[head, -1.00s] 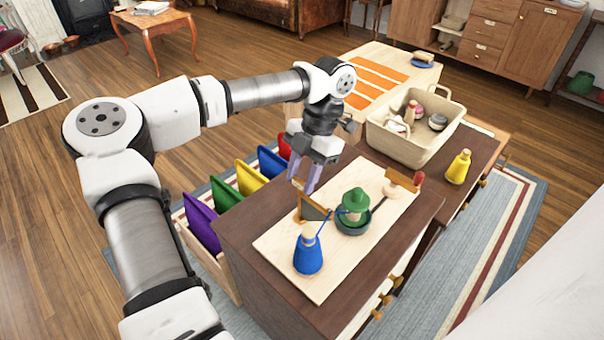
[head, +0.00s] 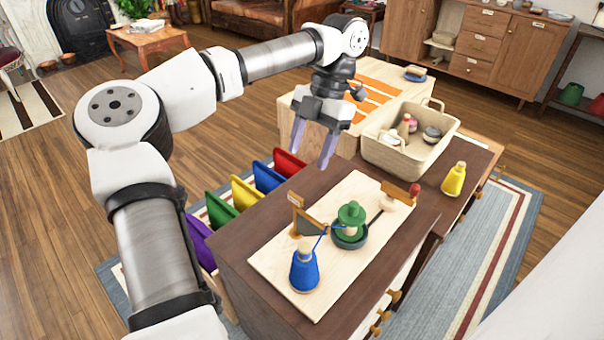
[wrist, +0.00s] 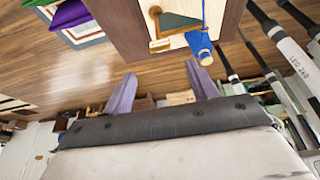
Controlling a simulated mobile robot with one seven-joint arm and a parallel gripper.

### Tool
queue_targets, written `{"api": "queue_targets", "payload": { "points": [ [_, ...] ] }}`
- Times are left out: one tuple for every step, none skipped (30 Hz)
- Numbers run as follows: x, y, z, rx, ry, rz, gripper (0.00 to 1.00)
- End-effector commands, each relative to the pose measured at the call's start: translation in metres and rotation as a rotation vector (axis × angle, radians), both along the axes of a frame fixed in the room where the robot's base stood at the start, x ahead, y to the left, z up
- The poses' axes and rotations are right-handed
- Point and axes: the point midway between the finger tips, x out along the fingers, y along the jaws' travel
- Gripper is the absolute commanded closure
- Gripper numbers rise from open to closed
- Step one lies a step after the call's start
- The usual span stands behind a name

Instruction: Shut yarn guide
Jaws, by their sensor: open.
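The yarn guide is probably the small wooden frame with a dark green triangular panel (head: 309,220), on the pale board (head: 275,262) near its back-left edge. Its panel stands at an angle to a small upright wooden plate (head: 296,201). A blue strand runs near it from the blue yarn cone (head: 304,271). The guide also shows in the wrist view (wrist: 178,21). My gripper (head: 312,152) is open and empty, with purple fingers, above and beyond the guide, apart from it. In the wrist view my gripper (wrist: 161,85) has nothing between its fingers.
A basket (head: 398,153) and a yellow bottle (head: 454,179) stand behind. Coloured panels (head: 245,192) line the cabinet's left side.

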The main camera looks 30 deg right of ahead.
Motion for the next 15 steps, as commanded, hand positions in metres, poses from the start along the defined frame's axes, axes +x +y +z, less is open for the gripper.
{"api": "queue_targets", "payload": {
  "points": [
    [0.001, -0.005, 0.010, -0.002, -0.002, 0.001, 0.42],
    [0.001, -0.007, 0.015, -0.003, -0.002, 0.001, 0.42],
    [0.002, -0.009, 0.022, 0.000, -0.002, 0.000, 0.42],
    [0.003, -0.010, 0.026, 0.001, -0.003, 0.001, 0.42],
    [0.003, -0.011, 0.029, 0.001, -0.004, 0.002, 0.42],
    [0.003, -0.013, 0.032, 0.000, -0.001, 0.001, 0.42],
    [0.003, -0.014, 0.034, 0.000, -0.001, 0.001, 0.42],
    [0.004, -0.014, 0.036, -0.001, -0.002, 0.001, 0.42],
    [0.004, -0.015, 0.038, 0.000, -0.001, 0.001, 0.42],
    [0.004, -0.015, 0.039, 0.000, -0.001, 0.001, 0.42],
    [0.004, -0.015, 0.039, 0.000, -0.001, 0.000, 0.42],
    [0.004, -0.016, 0.039, 0.000, 0.000, 0.000, 0.42],
    [0.004, -0.016, 0.040, 0.000, 0.000, 0.000, 0.42],
    [0.004, -0.016, 0.040, 0.000, 0.000, 0.000, 0.42],
    [0.004, -0.016, 0.039, 0.000, 0.000, 0.000, 0.42]
  ]
}}
